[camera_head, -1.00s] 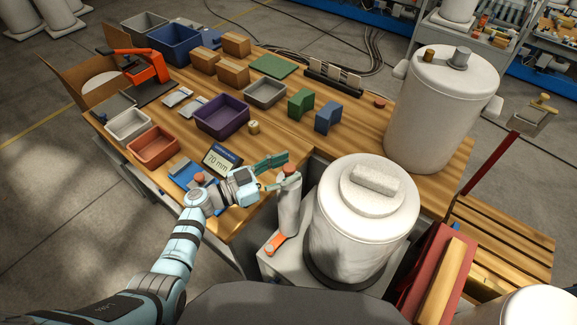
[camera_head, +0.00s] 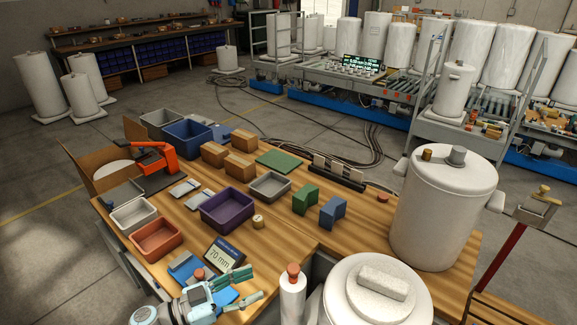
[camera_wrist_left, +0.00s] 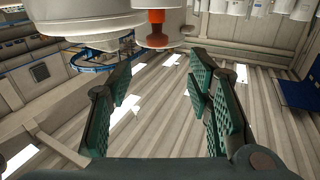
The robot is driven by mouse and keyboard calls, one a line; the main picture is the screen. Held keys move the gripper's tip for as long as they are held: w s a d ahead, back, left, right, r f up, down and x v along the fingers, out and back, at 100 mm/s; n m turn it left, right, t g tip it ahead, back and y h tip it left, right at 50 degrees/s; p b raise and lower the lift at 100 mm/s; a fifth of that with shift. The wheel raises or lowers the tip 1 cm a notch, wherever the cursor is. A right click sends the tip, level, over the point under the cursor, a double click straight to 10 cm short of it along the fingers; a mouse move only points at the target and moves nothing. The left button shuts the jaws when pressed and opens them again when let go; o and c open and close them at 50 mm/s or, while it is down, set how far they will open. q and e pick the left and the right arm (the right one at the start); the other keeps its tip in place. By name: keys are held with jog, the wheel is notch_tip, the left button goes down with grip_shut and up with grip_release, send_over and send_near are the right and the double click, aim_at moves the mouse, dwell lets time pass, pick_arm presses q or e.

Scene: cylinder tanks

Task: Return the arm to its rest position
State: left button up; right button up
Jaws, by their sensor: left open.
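My left gripper (camera_head: 250,284) is at the lower middle of the head view, its two green fingers apart with nothing between them. It is over the near edge of the wooden table (camera_head: 297,238), just in front of a display reading 70 mm (camera_head: 224,255). A slim white cylinder with an orange cap (camera_head: 293,292) stands to its right, apart from the fingers. In the left wrist view the open fingers (camera_wrist_left: 163,75) frame empty space, with the orange cap (camera_wrist_left: 156,28) beyond them at the top. My right gripper is not in view.
A large white tank (camera_head: 376,293) stands at the table's near right, and another (camera_head: 443,215) at its right end. An orange bin (camera_head: 156,238), a purple bin (camera_head: 228,210) and cardboard boxes (camera_head: 241,167) occupy the table. Table space right of the green block (camera_head: 305,199) is partly clear.

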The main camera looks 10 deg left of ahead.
pick_arm(q)
jog(key=w+a+r+n+t+y, duration=0.4)
jog(key=a+n+t+y, duration=0.25)
jog(key=t+y, duration=0.2)
jog(key=s+a+f+n+g+y, duration=0.35)
jog(key=s+a+n+y, duration=0.2)
jog(key=a+y, duration=0.35)
jog(key=s+d+f+g+h, duration=0.1)
jog(key=s+d+f+g, duration=0.2)
jog(key=s, duration=0.4)
jog(key=s+d+f+m+g, duration=0.1)
jog(key=s+f+g, duration=0.1)
jog(key=s+g, duration=0.35)
jog(key=s+d+f+g+h, duration=0.1)
jog(key=s+d+f+g, duration=0.15)
jog(key=s, duration=0.65)
jog(key=s+a+f+g+b, duration=0.1)
jog(key=s+f, duration=0.1)
jog(key=f, duration=0.9)
jog(key=s+a+f+g, duration=0.1)
jog(key=f, duration=1)
jog(key=s+f+b, duration=0.1)
jog(key=s+f, duration=1.2)
jog(key=s, duration=0.1)
jog(key=shift+a+g, duration=0.25)
jog(key=shift+g, duration=0.15)
